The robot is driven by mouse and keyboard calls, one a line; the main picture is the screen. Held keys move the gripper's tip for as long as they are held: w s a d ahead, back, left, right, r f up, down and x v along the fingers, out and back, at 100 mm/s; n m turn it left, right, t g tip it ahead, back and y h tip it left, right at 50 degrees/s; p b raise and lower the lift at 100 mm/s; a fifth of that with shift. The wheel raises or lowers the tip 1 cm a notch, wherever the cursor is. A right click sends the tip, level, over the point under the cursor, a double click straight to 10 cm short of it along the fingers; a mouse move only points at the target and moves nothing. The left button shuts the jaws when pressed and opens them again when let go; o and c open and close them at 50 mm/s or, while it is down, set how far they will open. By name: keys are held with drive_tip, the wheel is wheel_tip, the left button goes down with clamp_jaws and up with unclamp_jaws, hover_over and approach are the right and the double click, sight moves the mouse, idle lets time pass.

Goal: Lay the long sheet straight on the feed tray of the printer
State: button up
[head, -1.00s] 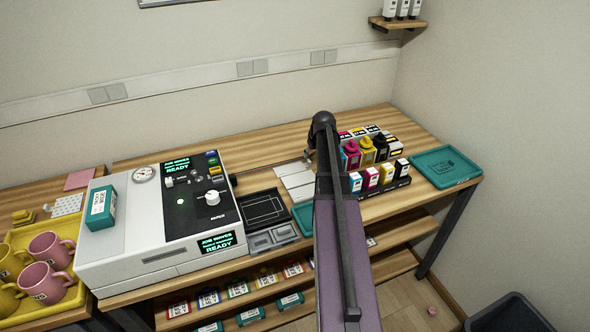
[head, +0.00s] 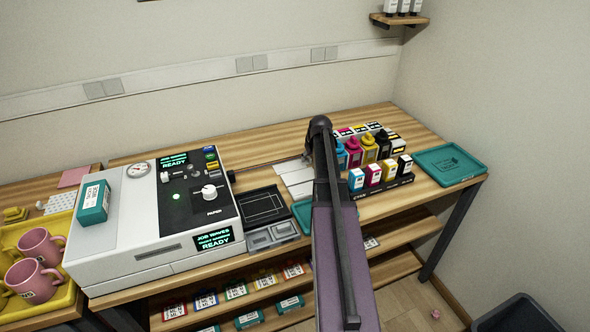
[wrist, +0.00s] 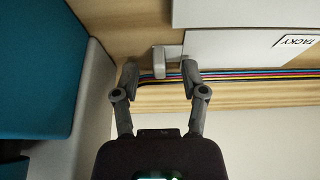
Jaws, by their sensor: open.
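A white printer (head: 110,235) with a black control panel and READY displays stands on the bench. A black tray with a white outline (head: 262,206), apparently the feed tray, lies at its right. White flat pieces (head: 296,178) lie right of the printer, partly behind my arm; I cannot tell which is the long sheet. In the wrist view, a white panel marked TACKY (wrist: 240,50) lies right of a small grey tab (wrist: 159,62). My gripper (wrist: 159,68) is open, with its fingertips either side of that tab. My arm hides the gripper in the head view.
Ink bottles and boxes (head: 372,150) stand right of my arm. A teal tray (head: 450,165) lies at the bench's right end. A teal box (head: 93,202) sits on the printer. Mugs (head: 40,246) stand in a yellow tray. Coloured strips (wrist: 240,75) run past my fingertips.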

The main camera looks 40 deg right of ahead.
drive_tip(key=shift+f, duration=0.1)
idle(0.6)
clamp_jaws()
